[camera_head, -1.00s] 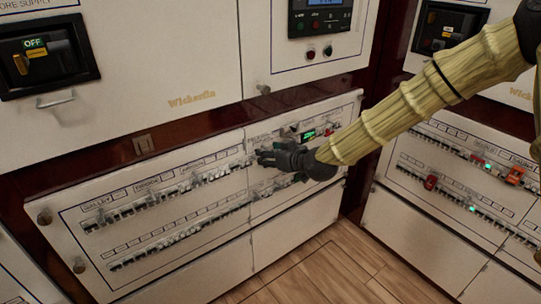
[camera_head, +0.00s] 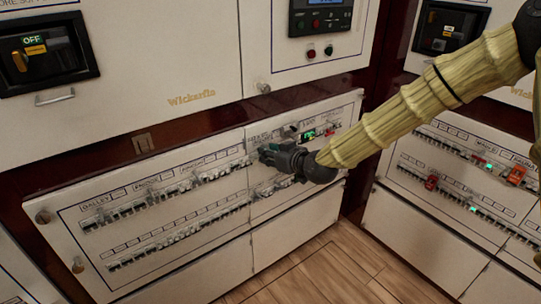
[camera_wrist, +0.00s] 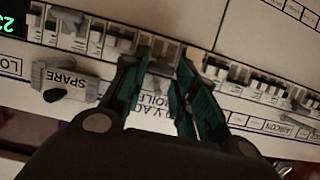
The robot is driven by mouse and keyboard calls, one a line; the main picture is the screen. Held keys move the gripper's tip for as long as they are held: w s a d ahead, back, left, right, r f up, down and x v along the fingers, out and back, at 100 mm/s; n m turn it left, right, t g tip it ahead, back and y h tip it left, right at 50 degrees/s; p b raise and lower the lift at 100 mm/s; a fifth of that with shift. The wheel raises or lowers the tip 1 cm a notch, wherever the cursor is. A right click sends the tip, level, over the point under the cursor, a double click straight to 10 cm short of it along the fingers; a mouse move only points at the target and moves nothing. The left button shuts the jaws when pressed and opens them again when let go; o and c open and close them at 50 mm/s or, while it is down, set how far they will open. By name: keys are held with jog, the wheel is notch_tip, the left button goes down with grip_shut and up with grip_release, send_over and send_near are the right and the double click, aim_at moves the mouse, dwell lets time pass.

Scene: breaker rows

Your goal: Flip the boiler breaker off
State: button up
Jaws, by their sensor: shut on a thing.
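The breaker panel (camera_head: 150,247) has two rows of small switches. My gripper (camera_head: 263,152) is at the upper row, left of the green display. In the wrist view my gripper (camera_wrist: 163,62) has its two dark green-padded fingers on either side of a small grey breaker lever (camera_wrist: 160,66), shut on it. The fingers cover parts of the neighbouring switches. Which way the lever points is hard to tell.
A grey tag marked SPARE (camera_wrist: 70,82) sticks out beside the left finger in the wrist view. More switches run along both sides. A green display (camera_head: 309,134) is right of my gripper. Another panel with red switches (camera_head: 432,182) stands at the right.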

notch_tip(320, 180, down, 6)
jog(key=t+y+b, duration=0.3)
jog(key=t+b, duration=0.1)
jog(key=b, duration=0.5)
jog(key=t+y+b, duration=0.4)
jog(key=t+b, duration=0.1)
jog(key=b, duration=0.5)
jog(key=shift+t, duration=0.3)
jog(key=shift+b, duration=0.3)
jog(key=shift+c, duration=0.2)
jog(key=shift+o, duration=0.2)
jog(key=shift+r, duration=0.1)
jog(key=o, duration=1)
jog(key=shift+w, duration=0.1)
jog(key=v, duration=1.2)
jog(key=shift+f, duration=0.25)
